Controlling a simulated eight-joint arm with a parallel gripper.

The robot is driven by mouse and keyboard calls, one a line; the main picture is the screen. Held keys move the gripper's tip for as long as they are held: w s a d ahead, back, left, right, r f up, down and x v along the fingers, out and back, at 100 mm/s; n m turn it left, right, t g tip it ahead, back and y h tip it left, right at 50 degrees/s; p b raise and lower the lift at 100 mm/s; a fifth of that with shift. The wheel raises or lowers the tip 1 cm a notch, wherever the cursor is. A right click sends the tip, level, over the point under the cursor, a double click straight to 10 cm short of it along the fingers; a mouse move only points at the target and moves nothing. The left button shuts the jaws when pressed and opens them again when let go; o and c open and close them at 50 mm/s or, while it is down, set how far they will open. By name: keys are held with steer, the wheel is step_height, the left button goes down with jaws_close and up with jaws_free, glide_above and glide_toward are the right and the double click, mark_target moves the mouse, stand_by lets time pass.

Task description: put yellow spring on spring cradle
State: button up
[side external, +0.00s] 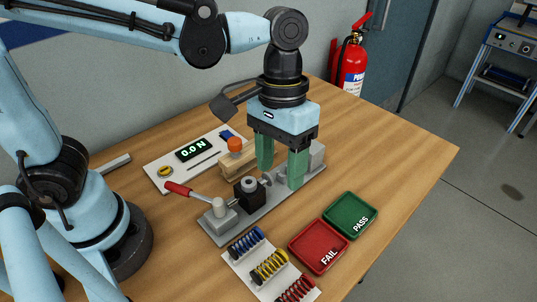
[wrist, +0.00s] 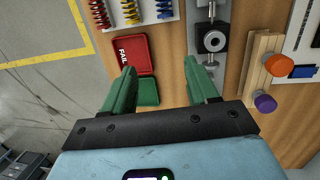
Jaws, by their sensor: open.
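The yellow spring (side external: 268,267) lies on a white rack at the table's front, between the blue and red springs. It also shows at the top of the wrist view (wrist: 131,11). A grey rail fixture (side external: 215,230) carries a red-handled lever, a black block (side external: 250,193) and a grey end block; I cannot tell which part is the spring cradle. My gripper (side external: 281,178) points down over the far part of this fixture, with its green fingers apart and nothing between them. In the wrist view, my gripper (wrist: 160,72) is open and empty, away from the springs.
A red FAIL tray (side external: 318,246) and a green PASS tray (side external: 350,214) lie right of the fixture. A wooden stand (side external: 237,164) with an orange knob is behind it, near a white board (side external: 164,183) with a force display. The table's right side is clear.

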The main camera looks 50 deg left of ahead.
mark_target(271, 261)
steer(key=s+d+f+g+y, duration=0.1)
steer(key=s+d+g, duration=0.2)
steer(key=d, duration=0.3)
steer(key=shift+x, duration=5.95)
jaws_close()
